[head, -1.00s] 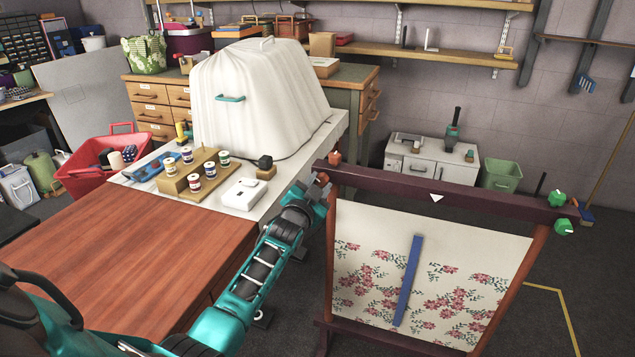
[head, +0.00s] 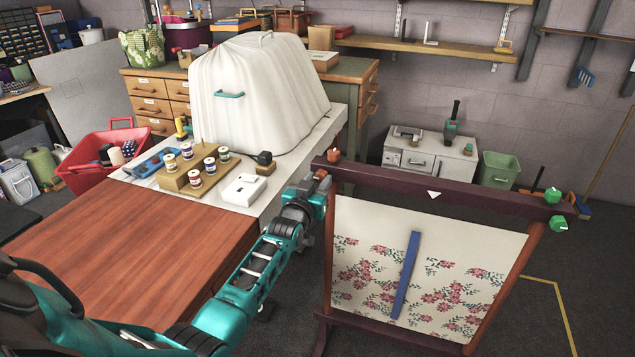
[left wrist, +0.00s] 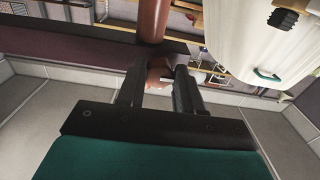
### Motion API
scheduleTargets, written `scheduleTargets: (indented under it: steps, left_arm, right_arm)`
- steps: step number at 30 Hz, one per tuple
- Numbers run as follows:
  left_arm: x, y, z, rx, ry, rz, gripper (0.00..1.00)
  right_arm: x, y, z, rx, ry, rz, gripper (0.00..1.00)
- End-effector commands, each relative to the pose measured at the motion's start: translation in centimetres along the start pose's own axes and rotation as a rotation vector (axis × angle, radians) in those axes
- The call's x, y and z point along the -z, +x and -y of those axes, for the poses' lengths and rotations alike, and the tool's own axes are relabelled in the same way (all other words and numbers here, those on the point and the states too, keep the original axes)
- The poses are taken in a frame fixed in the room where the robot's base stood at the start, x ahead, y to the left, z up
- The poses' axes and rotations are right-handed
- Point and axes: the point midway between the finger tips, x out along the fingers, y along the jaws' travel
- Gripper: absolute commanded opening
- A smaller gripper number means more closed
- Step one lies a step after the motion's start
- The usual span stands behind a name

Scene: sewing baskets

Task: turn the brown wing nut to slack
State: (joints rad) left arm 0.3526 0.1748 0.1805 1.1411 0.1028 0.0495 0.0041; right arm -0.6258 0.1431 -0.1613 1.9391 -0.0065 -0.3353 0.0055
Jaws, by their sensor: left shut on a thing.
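The brown wing nut (left wrist: 158,73) shows between my left gripper's fingers in the left wrist view, at the left end of the frame's dark top bar (head: 440,187). My left gripper (head: 323,179) is shut on it, and the fingers hide much of it. In the left wrist view the two dark fingers (left wrist: 158,90) stand on either side of it. A second orange-brown knob (head: 333,156) stands on top of the bar, just above my gripper and apart from it. My right gripper is not in view.
The frame holds a flowered cloth (head: 365,265) with a blue strip (head: 407,275) across it. Green knobs (head: 553,195) sit at the bar's right end. Left of my arm are a wooden table (head: 130,235), a spool rack (head: 185,182) and a white-covered object (head: 260,100).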

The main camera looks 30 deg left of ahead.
Motion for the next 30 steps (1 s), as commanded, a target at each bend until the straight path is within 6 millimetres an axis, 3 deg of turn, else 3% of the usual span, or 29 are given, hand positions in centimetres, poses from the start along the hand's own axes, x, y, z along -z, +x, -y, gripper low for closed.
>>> scheduleTargets:
  steps: [11,12,18,20,30]
  left_arm:
    - [-0.04,-0.01,-0.02,0.0,-0.011,0.001,0.05]
    - [-0.04,-0.01,-0.02,0.0,-0.011,0.001,0.36]
    - [-0.02,-0.01,-0.02,0.0,-0.009,0.0,0.55]
    - [-0.02,-0.01,-0.02,0.0,-0.009,0.0,0.61]
    - [-0.01,-0.51,-0.03,0.0,-0.007,0.001,0.61]
  right_arm:
    - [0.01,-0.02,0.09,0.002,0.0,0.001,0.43]
    - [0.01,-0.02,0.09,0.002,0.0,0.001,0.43]
    - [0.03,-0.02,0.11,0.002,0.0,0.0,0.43]
    - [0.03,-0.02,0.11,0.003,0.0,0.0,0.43]
    - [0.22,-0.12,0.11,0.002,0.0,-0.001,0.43]
